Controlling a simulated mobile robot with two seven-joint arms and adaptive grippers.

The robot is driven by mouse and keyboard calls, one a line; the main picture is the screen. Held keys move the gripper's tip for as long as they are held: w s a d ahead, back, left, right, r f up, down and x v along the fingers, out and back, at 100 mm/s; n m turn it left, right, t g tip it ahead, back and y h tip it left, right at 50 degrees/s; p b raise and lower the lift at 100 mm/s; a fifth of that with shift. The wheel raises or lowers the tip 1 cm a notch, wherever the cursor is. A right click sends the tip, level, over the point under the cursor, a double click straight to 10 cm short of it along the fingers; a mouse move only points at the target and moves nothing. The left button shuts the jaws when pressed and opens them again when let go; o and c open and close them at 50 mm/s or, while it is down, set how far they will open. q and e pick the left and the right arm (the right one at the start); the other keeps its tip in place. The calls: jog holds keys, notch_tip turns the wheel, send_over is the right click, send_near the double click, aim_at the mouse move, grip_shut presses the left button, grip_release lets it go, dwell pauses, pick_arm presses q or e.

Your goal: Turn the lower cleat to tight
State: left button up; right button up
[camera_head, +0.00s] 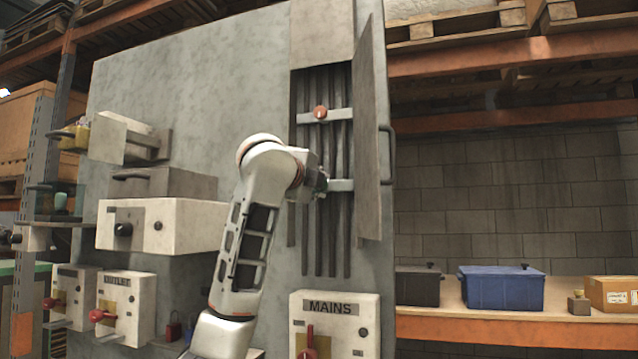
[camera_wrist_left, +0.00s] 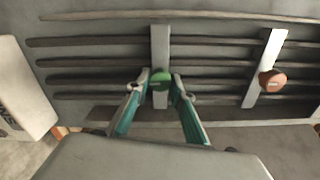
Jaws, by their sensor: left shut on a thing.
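The lower cleat (camera_head: 341,185) is a pale bar across the dark vertical tubes in the open cabinet; its bar also shows in the left wrist view (camera_wrist_left: 160,44). Its knob (camera_wrist_left: 160,78) looks green in the left wrist view, between my fingertips. My left gripper (camera_head: 322,182) is shut on this knob, and its teal fingers (camera_wrist_left: 160,88) lie on either side of it. In the head view my wrist hides most of the knob and the left of the bar. The upper cleat (camera_head: 338,115) has a red knob (camera_head: 320,112). My right gripper is not in view.
The cabinet door (camera_head: 367,130) stands open just right of my gripper. A MAINS box (camera_head: 340,310) sits below. Several switch boxes are on the left of the panel. A blue crate (camera_head: 502,288) stands on the shelf at right.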

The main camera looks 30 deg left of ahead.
pick_arm(q)
jog(key=shift+f+m, duration=0.1)
jog(key=shift+m, duration=0.3)
jog(key=o, duration=1.1)
jog(key=shift+d, duration=0.1)
jog(key=shift+s, duration=0.15)
jog(key=v, duration=1.1)
jog(key=shift+s, duration=0.4)
